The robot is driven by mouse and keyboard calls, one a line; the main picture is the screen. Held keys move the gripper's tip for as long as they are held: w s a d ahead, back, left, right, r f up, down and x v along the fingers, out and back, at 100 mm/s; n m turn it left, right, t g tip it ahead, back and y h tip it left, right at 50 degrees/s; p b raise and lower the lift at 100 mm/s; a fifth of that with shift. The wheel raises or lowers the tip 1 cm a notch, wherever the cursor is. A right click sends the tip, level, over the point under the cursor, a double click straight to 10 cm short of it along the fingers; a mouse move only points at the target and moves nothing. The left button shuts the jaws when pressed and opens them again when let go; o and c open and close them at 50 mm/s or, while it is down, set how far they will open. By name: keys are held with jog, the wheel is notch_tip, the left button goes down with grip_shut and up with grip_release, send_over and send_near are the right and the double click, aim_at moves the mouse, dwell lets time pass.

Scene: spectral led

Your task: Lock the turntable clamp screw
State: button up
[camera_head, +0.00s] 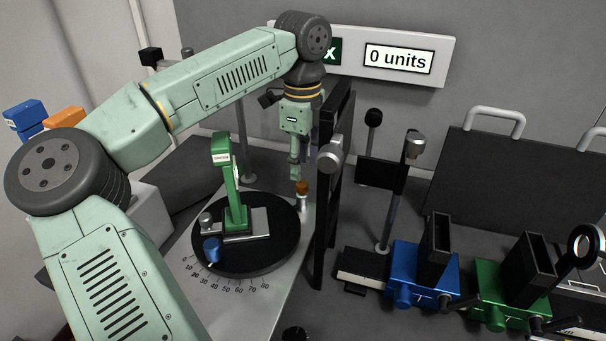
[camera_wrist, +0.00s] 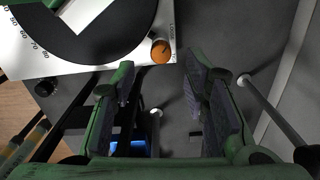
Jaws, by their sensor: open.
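The black turntable (camera_head: 265,256) sits on a pale plate with a degree scale along its front edge. An orange-brown knob on a short metal post (camera_head: 302,188) stands at the turntable's back right, likely the clamp screw. In the wrist view the same knob (camera_wrist: 160,51) lies just ahead of the fingertips, with small lettering beside it. My gripper (camera_head: 295,172) points down just above the knob in the head view. In the wrist view my gripper (camera_wrist: 160,78) is open, its two fingers apart with nothing between them. The knob appears untouched.
A green upright holder (camera_head: 232,185) and a blue knob (camera_head: 212,248) are on the turntable. A tall black frame (camera_head: 328,190) stands close to my gripper's right. Blue (camera_head: 418,270) and green (camera_head: 505,290) devices stand farther right. A wall display reads 0 units (camera_head: 398,58).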

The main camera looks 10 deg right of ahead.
aim_at(303, 184)
jog(key=shift+f+p, duration=0.45)
jog(key=shift+f, duration=2.05)
grip_shut()
